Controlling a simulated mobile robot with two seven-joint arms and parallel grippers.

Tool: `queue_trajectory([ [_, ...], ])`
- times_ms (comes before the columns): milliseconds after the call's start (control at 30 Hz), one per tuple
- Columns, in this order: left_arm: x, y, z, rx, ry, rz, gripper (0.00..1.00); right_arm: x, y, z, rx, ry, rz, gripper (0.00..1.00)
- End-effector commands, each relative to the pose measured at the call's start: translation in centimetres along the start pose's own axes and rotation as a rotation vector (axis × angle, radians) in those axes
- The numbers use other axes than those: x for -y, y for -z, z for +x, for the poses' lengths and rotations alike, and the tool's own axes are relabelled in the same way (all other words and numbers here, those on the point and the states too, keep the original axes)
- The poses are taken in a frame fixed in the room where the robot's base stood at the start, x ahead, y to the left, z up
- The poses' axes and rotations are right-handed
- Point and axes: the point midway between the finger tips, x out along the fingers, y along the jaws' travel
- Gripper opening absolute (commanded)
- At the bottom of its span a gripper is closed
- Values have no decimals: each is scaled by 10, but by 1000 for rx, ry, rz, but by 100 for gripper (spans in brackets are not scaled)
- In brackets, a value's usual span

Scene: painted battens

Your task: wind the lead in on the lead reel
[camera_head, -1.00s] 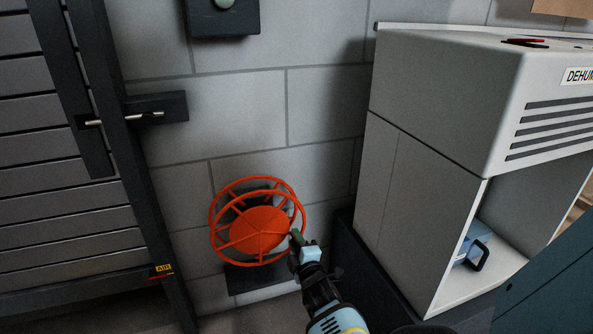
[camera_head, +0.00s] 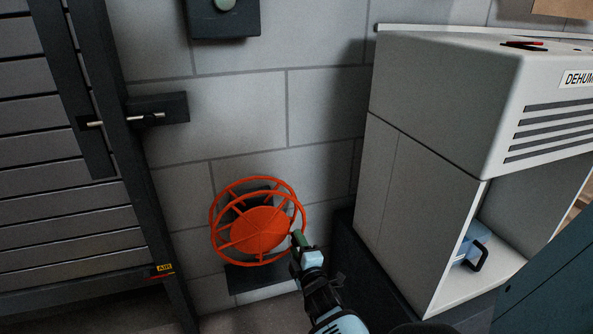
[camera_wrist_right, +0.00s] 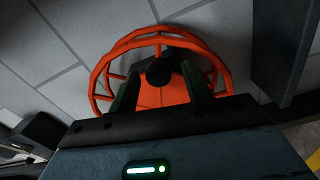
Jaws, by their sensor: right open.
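The lead reel (camera_head: 258,229) is an orange wire-spoked drum with a solid orange disc, mounted low on the grey block wall. In the right wrist view the reel (camera_wrist_right: 113,80) fills the upper middle, with a dark round knob (camera_wrist_right: 159,72) in front of it. My right gripper (camera_head: 299,238) is at the reel's right rim in the head view. In the wrist view the right gripper (camera_wrist_right: 160,88) is open, its green fingers to either side of the knob; I cannot tell whether they touch it. The lead is not distinguishable. My left gripper is out of view.
A white dehumidifier cabinet (camera_head: 430,110) stands at right, with a blue handled container (camera_head: 474,245) in its open bay. A dark slatted door (camera_head: 60,190) with a latch (camera_head: 155,108) is at left.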

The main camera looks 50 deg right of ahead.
Motion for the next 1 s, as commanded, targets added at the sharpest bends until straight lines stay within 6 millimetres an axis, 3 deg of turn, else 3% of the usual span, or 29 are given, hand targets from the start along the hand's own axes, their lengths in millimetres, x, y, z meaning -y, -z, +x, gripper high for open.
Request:
queue_trajectory([
  [200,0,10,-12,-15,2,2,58,-2,0,-37,1,1,1,49],
  [400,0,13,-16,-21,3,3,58,-1,0,-57,1,2,-1,49],
  [1000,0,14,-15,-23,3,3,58,0,0,-61,1,1,0,49],
])
